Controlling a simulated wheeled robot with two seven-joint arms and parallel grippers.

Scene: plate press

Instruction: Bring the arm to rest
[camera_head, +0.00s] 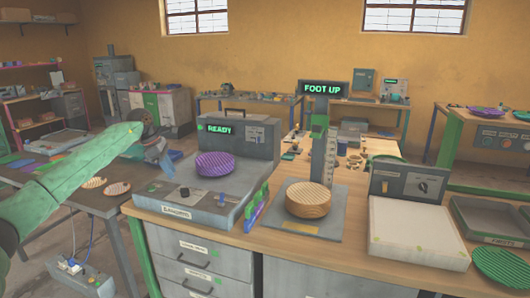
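My green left arm comes in from the left edge and reaches up and to the right. Its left gripper (132,133) is in the air left of the grey press unit (190,203), apart from it. I see the gripper side-on, so I cannot tell whether its fingers are open or shut, and nothing shows hanging from it. My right gripper is not in view. A purple ribbed plate (215,165) lies on the press unit, in front of a panel reading READY (219,129). A tan ribbed round stack (308,199) sits on a grey base under a post with a FOOT UP sign (321,88).
A white block (417,234) stands on the wooden bench at right, by a knob box (411,184). A dark side table (90,201) with small discs lies below my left arm.

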